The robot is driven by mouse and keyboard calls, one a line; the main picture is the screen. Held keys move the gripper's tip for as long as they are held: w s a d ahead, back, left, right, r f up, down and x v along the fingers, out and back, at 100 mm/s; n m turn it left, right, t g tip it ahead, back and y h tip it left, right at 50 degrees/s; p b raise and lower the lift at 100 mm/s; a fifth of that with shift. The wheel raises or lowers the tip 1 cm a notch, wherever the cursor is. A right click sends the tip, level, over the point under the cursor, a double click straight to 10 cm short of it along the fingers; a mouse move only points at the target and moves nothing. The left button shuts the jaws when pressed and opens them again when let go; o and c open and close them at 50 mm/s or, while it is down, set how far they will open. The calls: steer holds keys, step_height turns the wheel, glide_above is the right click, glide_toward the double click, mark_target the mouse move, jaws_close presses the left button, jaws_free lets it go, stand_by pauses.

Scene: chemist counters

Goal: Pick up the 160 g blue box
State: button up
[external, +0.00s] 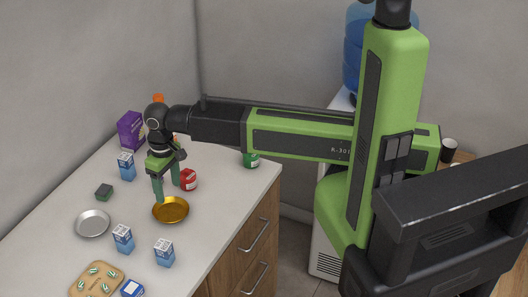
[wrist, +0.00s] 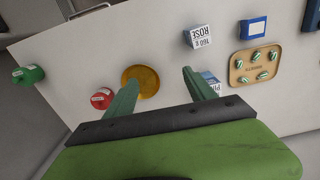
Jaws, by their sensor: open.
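A blue and white box reading "160 g ROSE" (wrist: 197,37) stands on the counter in the wrist view, beyond my fingertips and right of the gold dish. It appears to be the blue and white box (external: 164,251) at the front of the external view. A similar box (external: 123,239) stands to its left; in the wrist view that box (wrist: 211,82) is partly hidden by my right finger, so its label is not fully readable. A third such box (external: 126,166) stands farther back. My gripper (external: 168,194) is open and empty, pointing down above the counter near the gold dish.
The gold dish (external: 170,210) and red can (external: 188,180) are close to my fingers. A silver dish (external: 93,223), dark green block (external: 104,191), purple box (external: 131,131) and green can (external: 251,159) stand around. A wooden tray (wrist: 235,79) and flat blue box (wrist: 253,28) lie near the front.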

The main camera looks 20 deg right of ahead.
steer(key=n, duration=0.1)
glide_above(162, 252)
steer(key=w, duration=0.2)
steer(key=f+b, duration=1.1)
steer(key=b, duration=0.1)
steer(key=f+b, duration=0.5)
steer(key=f, duration=0.1)
steer(key=shift+w+d+f+b, duration=0.1)
steer(key=shift+w+f+b, duration=0.2)
steer(key=shift+f+b, duration=0.1)
steer(key=shift+r, duration=0.25)
steer(key=shift+c, duration=0.3)
jaws_close()
